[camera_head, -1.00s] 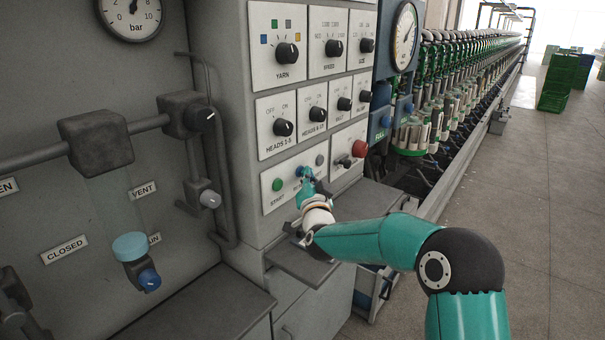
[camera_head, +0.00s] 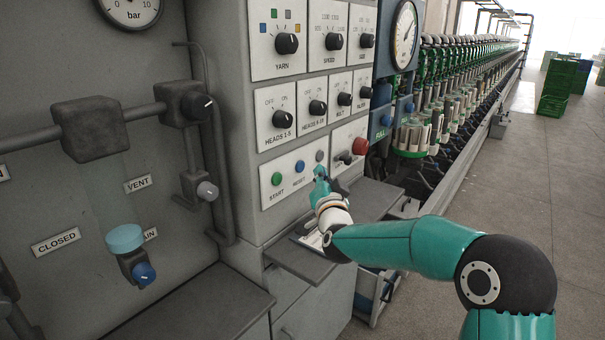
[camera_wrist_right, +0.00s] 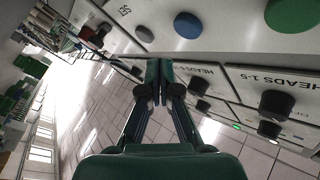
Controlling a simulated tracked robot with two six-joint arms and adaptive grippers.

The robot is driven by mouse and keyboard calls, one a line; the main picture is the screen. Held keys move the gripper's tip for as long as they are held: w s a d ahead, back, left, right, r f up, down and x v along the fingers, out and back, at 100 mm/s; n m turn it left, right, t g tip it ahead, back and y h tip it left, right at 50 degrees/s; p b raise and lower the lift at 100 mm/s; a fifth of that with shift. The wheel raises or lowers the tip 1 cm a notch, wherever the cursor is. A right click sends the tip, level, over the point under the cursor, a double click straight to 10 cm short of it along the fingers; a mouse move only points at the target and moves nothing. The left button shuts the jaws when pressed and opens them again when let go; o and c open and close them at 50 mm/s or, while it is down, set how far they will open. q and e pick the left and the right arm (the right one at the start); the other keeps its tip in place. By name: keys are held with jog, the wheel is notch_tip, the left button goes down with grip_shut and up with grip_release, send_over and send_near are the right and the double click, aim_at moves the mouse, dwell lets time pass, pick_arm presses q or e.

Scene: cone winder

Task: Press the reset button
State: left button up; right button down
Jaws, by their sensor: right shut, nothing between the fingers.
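The blue reset button (camera_head: 299,166) sits on the lower white panel, between the green start button (camera_head: 276,179) and a grey button (camera_head: 319,156). Its label below is small but seems to read RESET. My right gripper (camera_head: 319,172) is shut and empty, just right of the blue button and in front of the panel below the grey one. In the right wrist view, the blue button (camera_wrist_right: 188,25) shows whole above and right of the shut fingertips (camera_wrist_right: 156,66), apart from them. The green button (camera_wrist_right: 290,14) is farther right. My left gripper is not in view.
A red button (camera_head: 360,146) and a dark knob are on the panel to the right. Rows of knobs (camera_head: 318,107) are above. A grey shelf (camera_head: 362,199) juts out below the panel. Pipes and valves (camera_head: 90,128) fill the left; open floor lies right.

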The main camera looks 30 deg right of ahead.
jog(key=shift+s+d+b, duration=0.25)
jog(key=shift+s+b, duration=0.1)
jog(key=shift+s, duration=0.3)
jog(key=shift+s+d+b, duration=0.2)
jog(key=shift+s+b, duration=0.15)
jog(key=shift+s, duration=0.25)
